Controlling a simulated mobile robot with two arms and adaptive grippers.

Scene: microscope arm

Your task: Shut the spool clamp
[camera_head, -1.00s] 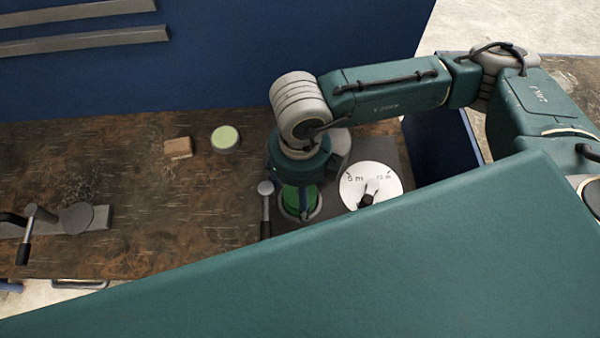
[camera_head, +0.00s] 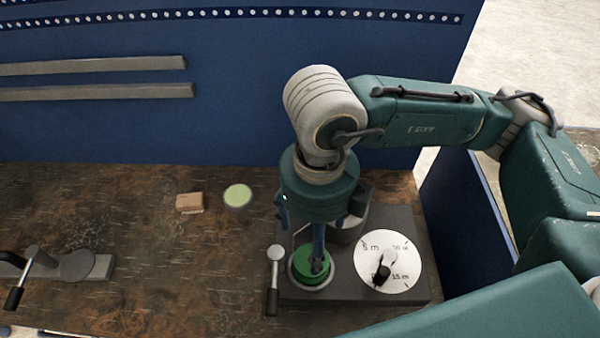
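The cutting device (camera_head: 345,292) is a dark grey base at the right of the bench. A green round spool (camera_head: 311,268) sits in a ring on it. A lever (camera_head: 275,270) with a grey round top and black handle stands at the spool's left; I take it to be the clamp lever. My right gripper (camera_head: 317,238) points down over the spool with its blue fingers spread. One finger overlaps the spool in the picture; I cannot tell whether it touches. The gripper hides the area behind the spool. My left gripper is not in view.
A white dial (camera_head: 402,262) marked in metres, with a knob, sits right of the spool. A small brown block (camera_head: 189,203) and a pale green disc (camera_head: 237,195) lie on the brown bench (camera_head: 170,265). Another crank lever (camera_head: 70,266) is at left. A blue wall (camera_head: 200,130) stands behind.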

